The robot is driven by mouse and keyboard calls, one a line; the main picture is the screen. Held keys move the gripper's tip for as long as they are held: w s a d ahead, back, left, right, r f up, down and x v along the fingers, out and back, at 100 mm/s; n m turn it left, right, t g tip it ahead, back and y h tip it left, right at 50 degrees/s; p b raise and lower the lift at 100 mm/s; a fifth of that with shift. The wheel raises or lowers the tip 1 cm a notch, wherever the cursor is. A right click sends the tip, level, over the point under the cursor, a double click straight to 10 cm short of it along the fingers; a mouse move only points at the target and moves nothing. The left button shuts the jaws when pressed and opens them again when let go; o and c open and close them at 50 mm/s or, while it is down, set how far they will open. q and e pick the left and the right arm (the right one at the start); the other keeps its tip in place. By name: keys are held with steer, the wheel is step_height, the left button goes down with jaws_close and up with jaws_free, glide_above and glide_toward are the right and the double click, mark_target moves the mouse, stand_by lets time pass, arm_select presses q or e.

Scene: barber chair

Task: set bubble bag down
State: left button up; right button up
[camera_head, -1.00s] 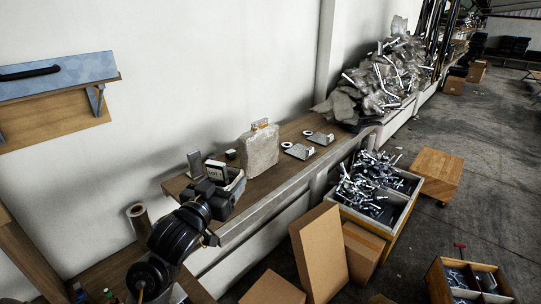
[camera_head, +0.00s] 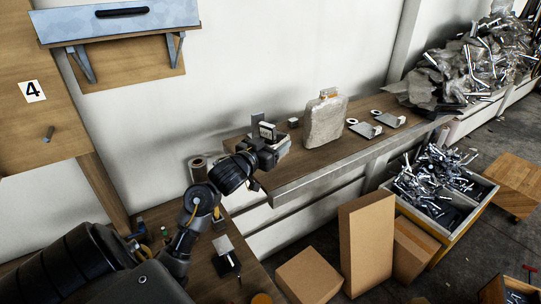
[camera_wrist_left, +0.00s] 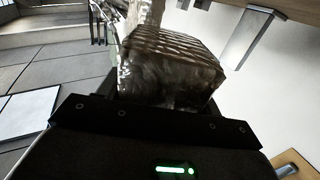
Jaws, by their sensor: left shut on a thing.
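My left gripper (camera_head: 266,154) is over the left end of the wooden wall shelf (camera_head: 310,160), low near its top. It is shut on a bubble bag, a clear, bumpy, brownish-grey wrapped block (camera_wrist_left: 170,65) that fills the space before the jaws in the left wrist view. In the head view the gripper hides most of it, and I cannot tell whether it touches the shelf. A larger grey wrapped bag (camera_head: 325,120) with an orange-brown label stands upright on the shelf, to the right and apart from the gripper. My right gripper is not in view.
A small label stand (camera_head: 267,132) is just behind the gripper. Metal plates (camera_head: 366,130) and white rings lie right of the standing bag. Cardboard boxes (camera_head: 365,245) and a bin of metal parts (camera_head: 440,190) stand below.

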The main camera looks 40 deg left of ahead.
arm_select(q)
steer(key=shift+w+a+f, duration=0.3)
steer(key=shift+a+f, duration=0.15)
steer(key=shift+f, duration=0.15)
steer(key=shift+w+a+f, duration=0.25)
steer(key=shift+a+f, duration=0.15)
steer(key=shift+f, duration=0.15)
steer(key=f, duration=0.1)
steer(key=f+p, duration=0.1)
steer(key=f, duration=0.1)
steer(key=shift+w+a+f+p, duration=0.15)
steer(key=shift+a+f+p, duration=0.05)
steer(key=shift+f+p, duration=0.1)
steer(key=o, duration=0.5)
steer(key=shift+f, duration=0.15)
steer(key=o, duration=0.5)
steer(key=shift+c, duration=0.2)
